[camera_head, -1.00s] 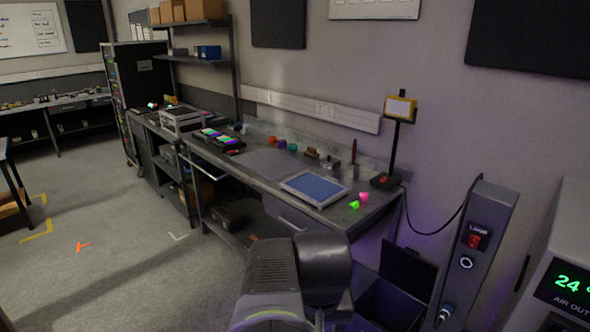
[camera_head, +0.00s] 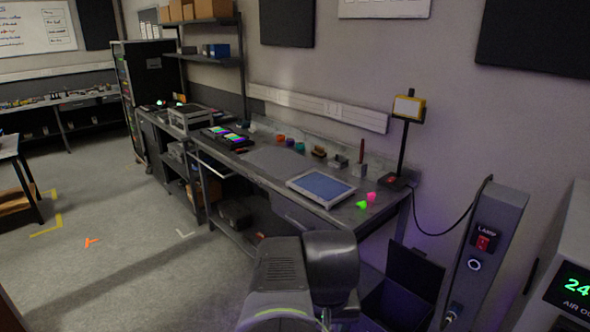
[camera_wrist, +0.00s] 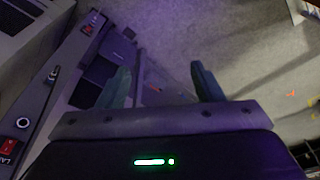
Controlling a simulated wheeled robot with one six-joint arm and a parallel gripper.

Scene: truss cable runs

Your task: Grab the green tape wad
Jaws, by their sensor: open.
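The green tape wad (camera_head: 361,205) is a small bright green lump on the near right end of the workbench (camera_head: 262,183), close to its front edge. A pink wad (camera_head: 371,196) lies just behind it. In the wrist view my gripper (camera_wrist: 166,78) is open and empty, its two fingers apart above the grey floor and the dark gear by the lamp post. The gripper is well away from the green wad, which does not show in the wrist view. In the head view my arm is at the bottom centre and my fingertips are hidden.
A blue-topped tray (camera_head: 320,187) lies left of the green wad. A yellow lamp (camera_head: 408,108) on a pole stands behind it. A grey post with a red switch (camera_head: 487,238) and an open dark bin (camera_head: 397,296) are right of the bench.

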